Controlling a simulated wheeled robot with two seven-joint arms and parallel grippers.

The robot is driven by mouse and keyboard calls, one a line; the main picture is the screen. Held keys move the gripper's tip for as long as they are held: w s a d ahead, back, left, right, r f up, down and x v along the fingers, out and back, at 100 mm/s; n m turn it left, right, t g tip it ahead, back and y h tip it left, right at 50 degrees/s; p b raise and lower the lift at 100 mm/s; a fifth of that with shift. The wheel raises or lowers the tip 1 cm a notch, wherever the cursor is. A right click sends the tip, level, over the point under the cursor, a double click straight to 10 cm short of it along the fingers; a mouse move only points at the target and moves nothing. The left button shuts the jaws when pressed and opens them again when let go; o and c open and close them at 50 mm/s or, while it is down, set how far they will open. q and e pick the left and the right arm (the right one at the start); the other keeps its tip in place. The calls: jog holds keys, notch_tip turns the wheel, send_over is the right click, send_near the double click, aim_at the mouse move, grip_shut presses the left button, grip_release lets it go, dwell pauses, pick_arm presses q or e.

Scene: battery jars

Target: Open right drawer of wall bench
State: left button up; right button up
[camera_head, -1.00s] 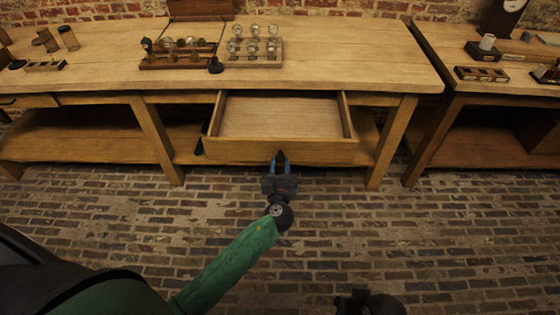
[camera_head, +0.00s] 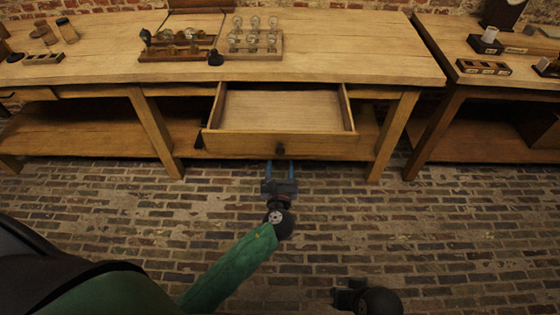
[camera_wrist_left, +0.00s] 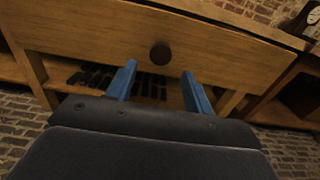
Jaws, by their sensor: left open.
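The right drawer (camera_head: 283,108) of the wall bench (camera_head: 330,55) stands pulled out, and its inside looks empty. Its dark round knob (camera_head: 280,149) is on the middle of the drawer front. My left gripper (camera_head: 280,162) is open and empty just below and in front of the knob. In the left wrist view the blue fingers are apart, and the knob (camera_wrist_left: 160,54) shows beyond and between their tips, not touching them. The knob is free of the gripper. Part of my right gripper (camera_head: 350,294) shows low in the head view; its fingers are not clear.
The bench top holds a rack of glass jars (camera_head: 255,42), a wooden tray (camera_head: 178,53) and several small items at the left. Bench legs (camera_head: 154,135) stand on both sides of the drawer. A second bench (camera_head: 490,90) is at the right. The brick floor in front is clear.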

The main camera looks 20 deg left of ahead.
pick_arm(q)
jog(key=v, duration=0.3)
jog(key=shift+s, duration=0.15)
pick_arm(e)
jog(key=shift+w+a+f, duration=0.15)
jog(key=shift+a+f, duration=0.2)
jog(key=shift+f, duration=0.25)
jog(key=shift+s, duration=0.2)
